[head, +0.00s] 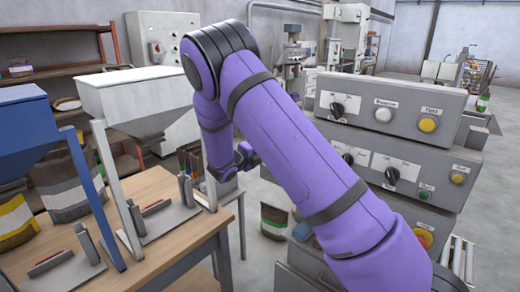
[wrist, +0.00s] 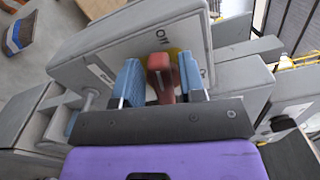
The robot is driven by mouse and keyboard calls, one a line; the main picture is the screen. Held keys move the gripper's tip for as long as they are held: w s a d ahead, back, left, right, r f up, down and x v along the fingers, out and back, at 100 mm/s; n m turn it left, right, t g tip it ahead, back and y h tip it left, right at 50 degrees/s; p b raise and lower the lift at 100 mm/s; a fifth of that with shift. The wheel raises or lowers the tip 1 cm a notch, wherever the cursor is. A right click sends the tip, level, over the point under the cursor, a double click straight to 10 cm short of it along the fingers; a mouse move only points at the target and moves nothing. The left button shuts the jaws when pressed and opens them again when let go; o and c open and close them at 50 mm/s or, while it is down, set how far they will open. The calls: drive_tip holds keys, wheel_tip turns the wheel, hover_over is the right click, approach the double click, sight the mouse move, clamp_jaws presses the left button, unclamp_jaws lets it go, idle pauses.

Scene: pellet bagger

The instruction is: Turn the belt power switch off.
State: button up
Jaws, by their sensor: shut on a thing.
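In the wrist view, a red switch handle (wrist: 160,78) stands out from a grey box face (wrist: 110,62), with a yellow patch behind it and lettering that seems to read "Off" just above it. My gripper (wrist: 159,66) has its two blue fingers on either side of the handle and is shut on it. I cannot tell from the lettering alone that this is the belt power switch.
Grey control boxes (head: 388,112) with black knobs and coloured buttons are stacked at right in the head view. A wooden table (head: 172,250) with hoppers stands at left. A filled bag (head: 273,220) is on the floor.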

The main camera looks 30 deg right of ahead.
drive_tip(key=shift+s+f+n, duration=0.1)
drive_tip(key=shift+f+n, duration=0.3)
drive_tip(key=shift+n, duration=0.6)
drive_tip(key=o, duration=0.6)
drive_tip(key=v, duration=1)
drive_tip(key=shift+s+a, duration=0.1)
drive_tip(key=shift+a, duration=0.25)
